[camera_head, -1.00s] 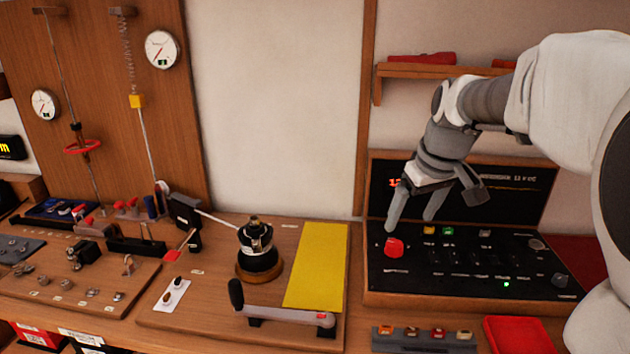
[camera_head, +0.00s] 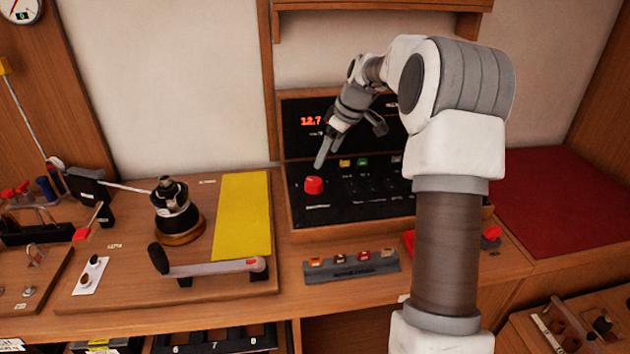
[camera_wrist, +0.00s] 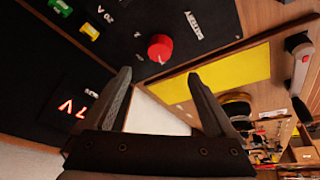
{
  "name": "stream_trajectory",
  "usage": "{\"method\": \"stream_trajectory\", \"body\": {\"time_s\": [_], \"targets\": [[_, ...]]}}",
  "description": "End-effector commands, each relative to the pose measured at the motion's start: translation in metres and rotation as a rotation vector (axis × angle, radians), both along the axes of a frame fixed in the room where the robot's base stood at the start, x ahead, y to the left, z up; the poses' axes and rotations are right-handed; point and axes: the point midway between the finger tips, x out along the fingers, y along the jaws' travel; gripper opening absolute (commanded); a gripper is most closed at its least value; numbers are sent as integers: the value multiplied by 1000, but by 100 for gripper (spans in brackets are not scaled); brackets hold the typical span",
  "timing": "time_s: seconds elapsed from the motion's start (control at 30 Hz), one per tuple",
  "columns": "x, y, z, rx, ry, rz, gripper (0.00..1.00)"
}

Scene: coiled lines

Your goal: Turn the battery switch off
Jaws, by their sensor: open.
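The battery switch is a red knob (camera_head: 314,185) at the left end of a black panel (camera_head: 350,207) on the bench. It also shows in the wrist view as a red knob (camera_wrist: 160,47), beyond and between my fingertips. My gripper (camera_head: 320,160) is just above the knob, pointing down. In the wrist view my gripper (camera_wrist: 157,78) has its two fingers spread, with nothing between them. I see a gap between the fingertips and the knob. A red display (camera_head: 311,121) on the upright panel reads about 12.7.
Yellow and green buttons (camera_head: 363,161) sit right of the knob. A yellow sheet (camera_head: 242,215) and a lever with a dark handle (camera_head: 212,267) lie to the left. A rack of small coloured pieces (camera_head: 352,266) stands in front. My arm hides the panel's right part.

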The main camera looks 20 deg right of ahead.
Motion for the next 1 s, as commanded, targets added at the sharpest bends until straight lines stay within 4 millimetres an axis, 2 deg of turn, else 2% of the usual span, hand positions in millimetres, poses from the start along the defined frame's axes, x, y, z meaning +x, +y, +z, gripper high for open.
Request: {"method": "stream_trajectory", "body": {"time_s": [0.03,0.3,0.5,0.7,0.97,1.0], "targets": [[4,3,-13,2,4,1,90],[23,13,-66,0,4,0,90],[34,19,-94,0,2,-1,90],[38,22,-105,-1,0,-1,90],[39,21,-106,-1,0,-1,90],[39,21,-106,-1,0,-1,85]]}}
